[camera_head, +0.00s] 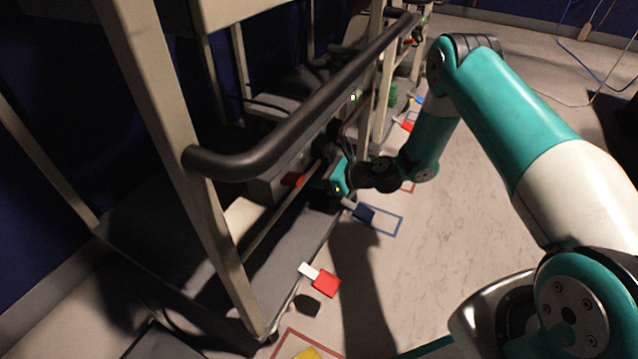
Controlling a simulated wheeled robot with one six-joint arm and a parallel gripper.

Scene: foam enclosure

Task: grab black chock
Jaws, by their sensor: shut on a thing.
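My gripper (325,147) is at the side of the wheeled cart or rack, above its lower shelf and below the long dark handle bar. My teal wrist shows just in front of it. The fingers are small and dark in the shade. They are shut on a dark object, but its shape is partly hidden and I cannot tell for sure whether it is the black chock. No other black chock can be made out clearly.
The rack's handle bar (290,105) and upright posts stand close around my arm. A red block (325,284) with a white tab lies by the lower shelf (285,235). Open floor lies to the right.

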